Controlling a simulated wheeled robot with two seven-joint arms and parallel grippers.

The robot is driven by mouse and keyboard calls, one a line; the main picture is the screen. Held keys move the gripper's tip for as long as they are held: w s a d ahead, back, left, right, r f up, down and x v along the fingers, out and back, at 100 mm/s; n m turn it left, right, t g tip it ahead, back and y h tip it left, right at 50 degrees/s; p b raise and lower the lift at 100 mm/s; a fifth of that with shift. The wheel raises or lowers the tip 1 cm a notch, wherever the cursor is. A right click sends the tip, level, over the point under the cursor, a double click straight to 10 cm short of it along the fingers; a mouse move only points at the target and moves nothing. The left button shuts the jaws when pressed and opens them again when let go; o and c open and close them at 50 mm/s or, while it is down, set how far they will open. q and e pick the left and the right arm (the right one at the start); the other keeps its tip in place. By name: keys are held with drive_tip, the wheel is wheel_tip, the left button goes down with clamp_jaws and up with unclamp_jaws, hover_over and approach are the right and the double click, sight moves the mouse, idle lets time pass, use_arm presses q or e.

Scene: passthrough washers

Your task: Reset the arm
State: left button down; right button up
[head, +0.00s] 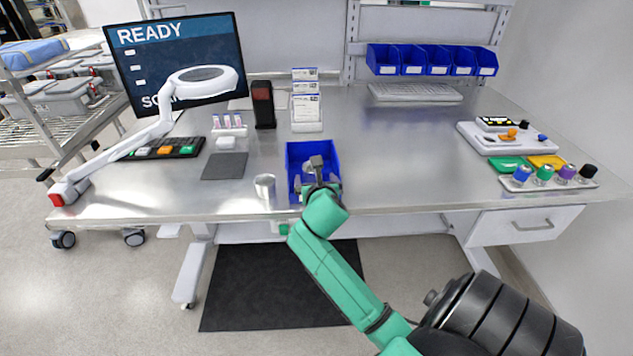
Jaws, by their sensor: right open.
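My right arm (340,278), green and black, reaches up from the lower right to the front edge of the table (400,185). My right gripper (317,170) is open at the blue bin (299,153), over or inside it. The gripper and wrist cover much of the bin's inside, so I cannot tell what lies in it. A metal cup (265,186) stands just left of the bin, apart from the gripper. My left gripper is not in view.
A magnifier lamp (165,112) and monitor (180,62) stand on the left. A dark pad (225,166) lies left of the bin. Colored-cap bottles on a tray (548,183) and a white fixture (508,138) sit at right. The table between bin and fixture is clear.

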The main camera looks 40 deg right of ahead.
drive_tip(key=v, duration=0.2)
drive_tip(key=shift+s+a+r, duration=0.15)
drive_tip(key=shift+s+a, duration=0.1)
drive_tip(key=shift+s, duration=0.05)
